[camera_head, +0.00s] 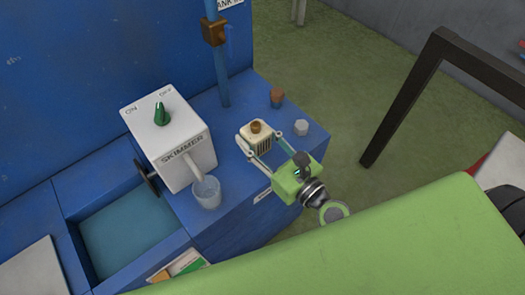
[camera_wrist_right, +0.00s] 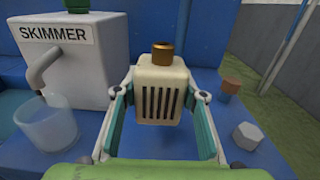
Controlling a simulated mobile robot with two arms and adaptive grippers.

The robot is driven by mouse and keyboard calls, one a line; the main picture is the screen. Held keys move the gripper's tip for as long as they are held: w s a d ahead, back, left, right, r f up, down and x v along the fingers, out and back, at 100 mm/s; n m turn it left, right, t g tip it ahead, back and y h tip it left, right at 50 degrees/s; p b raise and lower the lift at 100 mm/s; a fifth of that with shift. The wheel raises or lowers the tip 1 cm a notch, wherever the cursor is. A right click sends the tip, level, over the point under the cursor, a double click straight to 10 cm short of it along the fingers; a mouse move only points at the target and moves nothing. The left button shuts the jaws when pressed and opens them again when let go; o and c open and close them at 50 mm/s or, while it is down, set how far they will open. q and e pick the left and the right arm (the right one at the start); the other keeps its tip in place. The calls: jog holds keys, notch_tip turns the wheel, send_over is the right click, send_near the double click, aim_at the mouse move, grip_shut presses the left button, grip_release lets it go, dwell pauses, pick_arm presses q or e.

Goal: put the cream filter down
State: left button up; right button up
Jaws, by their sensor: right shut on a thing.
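The cream filter (camera_head: 254,139) is a small boxy block with dark slots and a brown cap on top. It also shows in the right wrist view (camera_wrist_right: 163,92), upright between the fingers. My right gripper (camera_head: 262,146) is shut on it, with a finger on each side; it also shows in the right wrist view (camera_wrist_right: 163,115). The filter is over the blue bench top (camera_head: 235,110). I cannot tell whether its base touches the surface. My left gripper is not in view.
The white skimmer box (camera_head: 170,140) and a clear cup (camera_head: 207,192) stand left of the filter. A brown-capped piece (camera_head: 277,97) and a white knob-like piece (camera_head: 301,128) stand to its right. An open basin (camera_head: 125,230) lies at left. A blue post (camera_head: 221,70) rises behind.

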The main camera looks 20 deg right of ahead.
aim_at(257, 152)
notch_tip(257, 152, down, 2)
jog(key=shift+w+d+f+b, duration=0.1)
jog(key=shift+d+f+b, duration=0.05)
jog(key=shift+b, duration=0.2)
notch_tip(257, 152, down, 3)
jog(key=shift+f+b, duration=0.1)
jog(key=shift+b, duration=0.95)
jog(key=shift+f, duration=0.25)
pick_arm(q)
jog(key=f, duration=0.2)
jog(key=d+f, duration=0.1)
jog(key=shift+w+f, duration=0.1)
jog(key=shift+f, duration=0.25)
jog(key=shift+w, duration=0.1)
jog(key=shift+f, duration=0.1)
pick_arm(e)
jog(key=shift+f+b, duration=0.2)
jog(key=shift+b, duration=0.1)
jog(key=o, duration=1.2)
jog(key=shift+r, duration=0.1)
